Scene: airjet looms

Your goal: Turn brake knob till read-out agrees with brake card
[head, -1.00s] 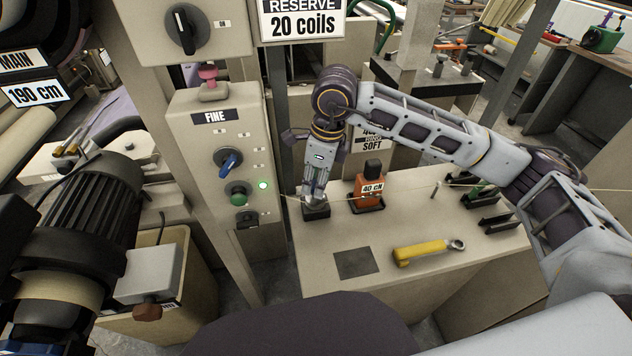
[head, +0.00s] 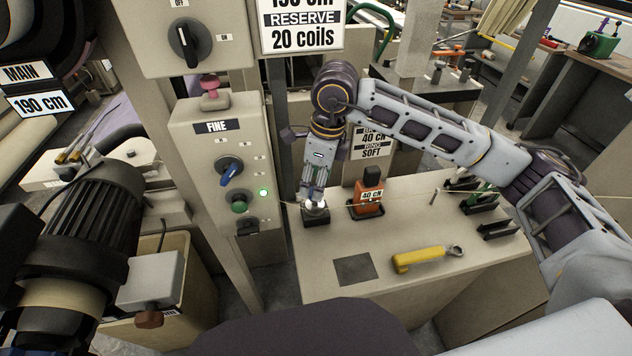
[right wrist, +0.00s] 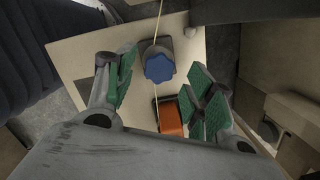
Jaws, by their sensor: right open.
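The blue lobed brake knob (right wrist: 159,67) sits on a dark base (head: 316,216) on the bench; in the head view my fingers mostly hide it. My right gripper (head: 315,199) points down over it. In the right wrist view, its green-padded fingers (right wrist: 160,90) are spread on either side, with visible gaps to the knob. The orange read-out unit (head: 367,208) stands just right of the knob and shows 40 cN. The brake card (head: 374,142), partly behind my arm, shows 40 cN and SOFT. My left gripper is not in view.
A thread (right wrist: 155,25) runs over the knob. A yellow tool (head: 420,260) and a dark square pad (head: 354,267) lie on the bench front. Dark holders (head: 495,229) stand at the right. A control box (head: 211,165) with a blue switch and lit green lamp stands left.

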